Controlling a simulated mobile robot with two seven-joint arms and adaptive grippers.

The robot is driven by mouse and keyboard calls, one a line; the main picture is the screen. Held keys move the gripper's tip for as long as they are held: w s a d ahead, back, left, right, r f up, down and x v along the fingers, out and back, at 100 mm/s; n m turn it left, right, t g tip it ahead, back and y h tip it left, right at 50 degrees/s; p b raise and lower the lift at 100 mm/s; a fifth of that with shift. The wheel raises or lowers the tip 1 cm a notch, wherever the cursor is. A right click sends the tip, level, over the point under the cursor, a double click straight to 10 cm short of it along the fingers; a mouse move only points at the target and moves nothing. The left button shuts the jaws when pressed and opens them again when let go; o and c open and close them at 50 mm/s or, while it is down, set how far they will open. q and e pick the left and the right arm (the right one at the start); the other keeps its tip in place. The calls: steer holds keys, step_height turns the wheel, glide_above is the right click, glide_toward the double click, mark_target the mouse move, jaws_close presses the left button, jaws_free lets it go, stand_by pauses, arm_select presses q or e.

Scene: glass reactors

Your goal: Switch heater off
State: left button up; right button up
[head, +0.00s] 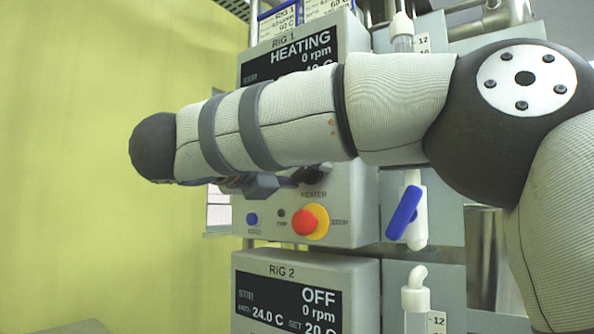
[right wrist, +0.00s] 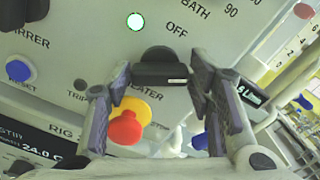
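The RIG 1 panel (head: 350,205) faces me; its display (head: 300,55) reads HEATING and 0 rpm. The black heater knob (right wrist: 158,62) sits in the right wrist view, with the word OFF printed above it and a small white mark on its bar. My right gripper (right wrist: 160,82) is open, with one finger on each side of the knob; gaps show between the fingers and the knob. In the head view my right gripper (head: 285,183) is at the heater knob, mostly hidden under my forearm. My left gripper is not in view.
A red stop button on a yellow base (head: 306,222) is just below the knob, close to my gripper's left finger in the wrist view. A blue reset button (head: 252,219) is beside it. A blue-handled valve (head: 404,212) stands right; RIG 2's display (head: 290,300), below, reads OFF.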

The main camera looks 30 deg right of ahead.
steer(key=c, duration=0.5)
steer(key=shift+n, duration=0.4)
steer(key=n, duration=0.5)
steer(key=shift+n, duration=0.3)
steer(key=n, duration=0.5)
steer(key=shift+n, duration=0.4)
steer(key=o, duration=1.2)
steer(key=shift+c, duration=0.2)
